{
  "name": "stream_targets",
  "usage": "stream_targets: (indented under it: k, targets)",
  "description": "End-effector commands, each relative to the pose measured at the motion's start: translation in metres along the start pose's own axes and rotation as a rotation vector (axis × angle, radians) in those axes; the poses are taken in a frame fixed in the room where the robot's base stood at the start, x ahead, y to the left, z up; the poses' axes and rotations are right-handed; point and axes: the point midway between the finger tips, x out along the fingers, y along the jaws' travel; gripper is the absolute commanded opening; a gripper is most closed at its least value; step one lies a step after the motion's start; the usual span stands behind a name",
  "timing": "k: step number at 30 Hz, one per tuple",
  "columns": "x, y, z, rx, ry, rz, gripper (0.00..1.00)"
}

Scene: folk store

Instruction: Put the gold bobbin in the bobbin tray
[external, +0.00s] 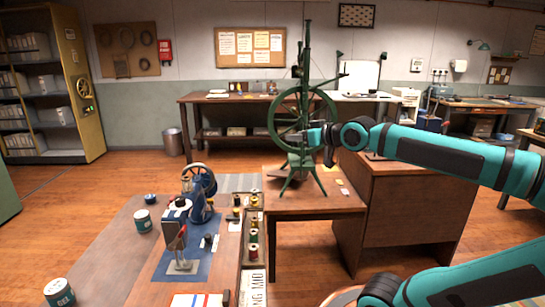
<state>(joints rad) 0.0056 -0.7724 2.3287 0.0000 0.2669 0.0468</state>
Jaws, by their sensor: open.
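My gripper (313,137) is at the end of the teal arm, raised in front of the green spinning wheel (303,112). It is open; its fingertips are small, and I see nothing clearly held between them. A narrow wooden tray (243,259) with several bobbins runs along the right side of the low work table, left of and below my gripper. Small gold-coloured bobbins show near the tray's far end (254,201) and just left of it (237,201). I cannot tell which of them is the task's gold bobbin.
The spinning wheel stands on a small wooden table (310,202) beside a wooden cabinet (405,205). A blue machine (201,195) stands on a blue mat (196,262). Several labelled tins (142,221) stand on the left. Open floor lies behind the work table.

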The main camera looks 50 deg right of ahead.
Motion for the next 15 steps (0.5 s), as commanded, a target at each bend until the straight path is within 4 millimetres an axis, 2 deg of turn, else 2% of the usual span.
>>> stream_targets:
  k: [1,6,10,15]
  targets:
    - [-0.015,-0.001,-0.002,-0.009,0.047,-0.003,0.41]
    - [-0.045,-0.002,-0.005,-0.037,0.159,-0.009,0.41]
    - [-0.055,-0.002,-0.006,-0.046,0.198,-0.01,0.41]
    - [-0.056,-0.002,-0.006,-0.048,0.205,-0.01,0.41]
